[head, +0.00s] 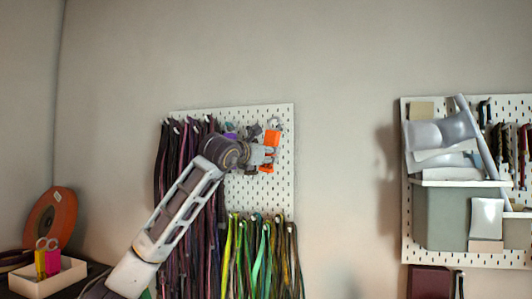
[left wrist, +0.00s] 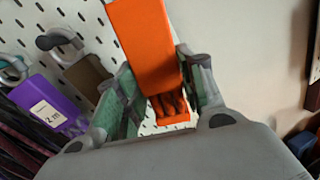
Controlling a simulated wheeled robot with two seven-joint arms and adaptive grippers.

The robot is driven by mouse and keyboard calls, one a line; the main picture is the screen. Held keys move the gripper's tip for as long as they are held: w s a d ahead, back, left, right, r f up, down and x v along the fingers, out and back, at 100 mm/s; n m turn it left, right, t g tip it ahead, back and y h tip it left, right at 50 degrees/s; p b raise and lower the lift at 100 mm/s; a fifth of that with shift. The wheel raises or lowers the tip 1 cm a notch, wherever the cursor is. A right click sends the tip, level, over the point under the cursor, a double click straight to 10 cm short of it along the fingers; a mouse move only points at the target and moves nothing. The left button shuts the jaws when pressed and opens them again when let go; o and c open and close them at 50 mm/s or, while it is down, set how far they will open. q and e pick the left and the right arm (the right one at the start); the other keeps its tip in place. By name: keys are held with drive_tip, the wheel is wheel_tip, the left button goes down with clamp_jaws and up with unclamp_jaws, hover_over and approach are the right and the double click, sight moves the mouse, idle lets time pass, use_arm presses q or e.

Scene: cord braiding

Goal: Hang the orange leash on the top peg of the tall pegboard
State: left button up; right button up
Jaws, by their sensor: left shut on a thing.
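The orange leash (head: 271,138) is at my left gripper (head: 266,157), in front of the upper right part of the tall white pegboard (head: 283,190). In the left wrist view the leash's flat orange piece (left wrist: 145,40) sits between the green-padded fingers of my left gripper (left wrist: 160,75), which are shut on it. More orange with dark slots shows below, between the fingers. A small metallic peg or hook (head: 276,123) shows just above the leash in the head view; I cannot tell whether the leash touches it. My right gripper is not in view.
Dark straps (head: 170,170) hang left, and green and yellow cords (head: 255,250) hang below. A purple "2 m" tag (left wrist: 48,108) hangs on a hook beside the gripper. A second pegboard (head: 408,240) with a shelf stands right; bare wall lies between.

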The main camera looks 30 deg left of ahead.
use_arm(q)
drive_tip(key=shift+w+a+p, duration=0.15)
drive_tip(key=shift+w+p, duration=0.2)
drive_tip(key=shift+w, duration=0.25)
drive_tip(key=shift+w+a+p, duration=0.15)
drive_tip(key=shift+w+p, duration=0.15)
drive_tip(key=shift+w, duration=0.3)
drive_tip(key=w, duration=0.1)
drive_tip(key=w+f+p, duration=0.1)
drive_tip(key=w, duration=0.1)
drive_tip(key=w+a, duration=0.1)
drive_tip(key=shift+w+a+f+p, duration=0.1)
drive_tip(key=shift+w+f+p, duration=0.05)
drive_tip(key=shift+w+p, duration=0.15)
idle(0.6)
drive_tip(key=o, duration=1.2)
